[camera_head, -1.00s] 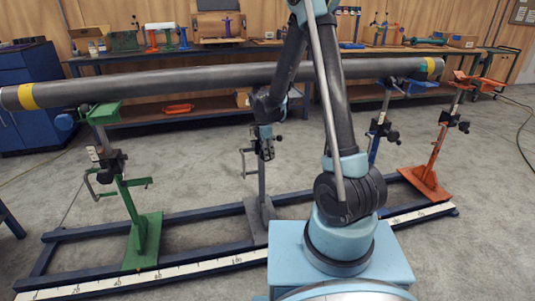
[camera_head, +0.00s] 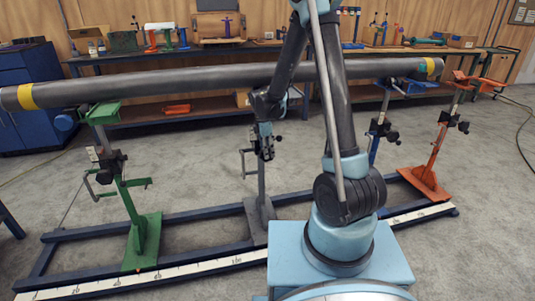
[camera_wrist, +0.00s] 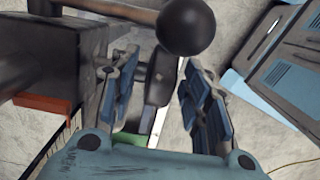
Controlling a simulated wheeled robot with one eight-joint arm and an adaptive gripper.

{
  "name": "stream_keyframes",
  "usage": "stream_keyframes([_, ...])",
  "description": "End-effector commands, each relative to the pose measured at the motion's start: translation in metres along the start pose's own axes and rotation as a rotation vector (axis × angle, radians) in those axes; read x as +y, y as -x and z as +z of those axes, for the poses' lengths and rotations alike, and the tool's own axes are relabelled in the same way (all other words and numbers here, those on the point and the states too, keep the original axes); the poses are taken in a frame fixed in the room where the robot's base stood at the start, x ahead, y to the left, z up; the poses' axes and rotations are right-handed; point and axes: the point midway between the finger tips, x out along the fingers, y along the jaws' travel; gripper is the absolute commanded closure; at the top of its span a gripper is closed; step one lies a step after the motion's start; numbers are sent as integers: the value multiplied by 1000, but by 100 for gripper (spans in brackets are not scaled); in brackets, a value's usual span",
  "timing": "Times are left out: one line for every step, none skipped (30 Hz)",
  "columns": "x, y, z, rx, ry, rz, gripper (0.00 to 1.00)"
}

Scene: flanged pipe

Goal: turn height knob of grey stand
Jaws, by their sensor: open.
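The grey stand (camera_head: 260,190) stands under the middle of the long pipe, with its base on the blue rail frame. Its upper part is largely hidden behind my arm and gripper. A dark knob (camera_head: 278,140) shows at its right side. My gripper (camera_head: 265,144) is beside the stand's upper part, below the pipe. In the wrist view my gripper (camera_wrist: 163,95) is open, its blue-padded fingers apart. A black ball (camera_wrist: 186,26) on a rod lies beyond the fingertips. A dark part of the stand (camera_wrist: 157,82) shows between the fingers; contact cannot be told.
The grey pipe (camera_head: 180,83) with yellow bands runs overhead. A green stand (camera_head: 145,235) is at left, blue (camera_head: 376,140) and orange (camera_head: 432,165) stands at right. A dark block (camera_wrist: 55,55) fills the wrist view's left. Low rails (camera_head: 190,216) cross the floor.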

Motion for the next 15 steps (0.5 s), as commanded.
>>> stream_keyframes([0,7,0,0,0,0,57])
stream_keyframes([-1,11,0,0,0,0,57])
stream_keyframes([0,16,0,0,0,0,57])
stream_keyframes([0,20,0,0,0,0,57])
stream_keyframes([0,24,0,0,0,0,57])
stream_keyframes([0,30,0,0,0,0,57])
stream_keyframes([0,33,0,0,0,0,57])
stream_keyframes([0,37,0,0,0,0,57])
stream_keyframes([0,42,0,0,0,0,57])
stream_keyframes([0,45,0,0,0,0,57])
stream_keyframes([0,48,0,0,0,0,57])
stream_keyframes([0,51,0,0,0,0,57])
stream_keyframes([0,53,0,0,0,0,57])
stream_keyframes([0,55,0,0,0,0,57])
stream_keyframes([0,57,0,0,0,0,57])
